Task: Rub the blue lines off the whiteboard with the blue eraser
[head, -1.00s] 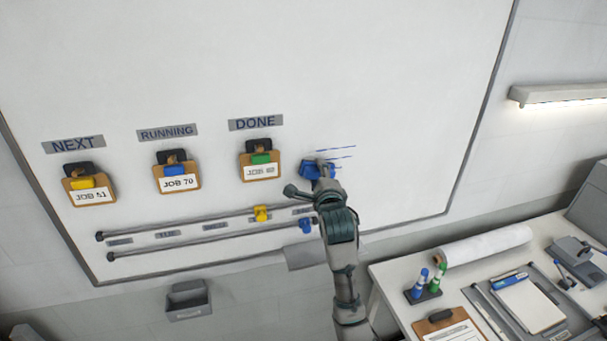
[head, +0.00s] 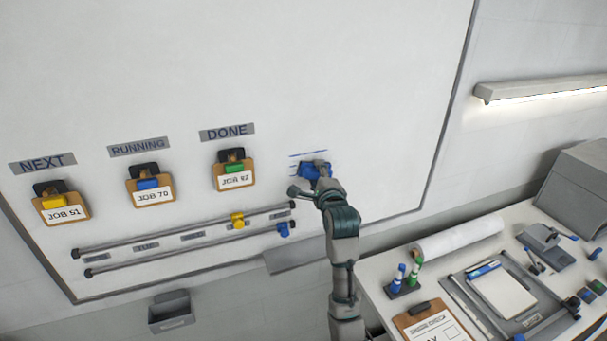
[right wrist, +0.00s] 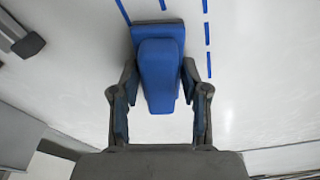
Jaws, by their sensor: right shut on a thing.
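The blue eraser (head: 315,168) lies against the whiteboard (head: 330,70), right of the DONE clip. My right gripper (head: 325,183) is shut on its handle. In the right wrist view the blue eraser (right wrist: 158,65) sits between my right gripper's fingers (right wrist: 160,85), its wide pad at the board. Blue lines (head: 308,154) show just above and left of the eraser. In the right wrist view a broken blue line (right wrist: 207,45) runs beside the eraser, with another piece at the upper left. Whatever lies under the pad is hidden. My left gripper is out of view.
Clipboards hang under NEXT, RUNNING and DONE (head: 235,175) to the left. Two rails (head: 185,235) with yellow and blue sliders lie below. A table (head: 460,252) with a paper roll, markers and a clipboard stands at the lower right. The upper board is clear.

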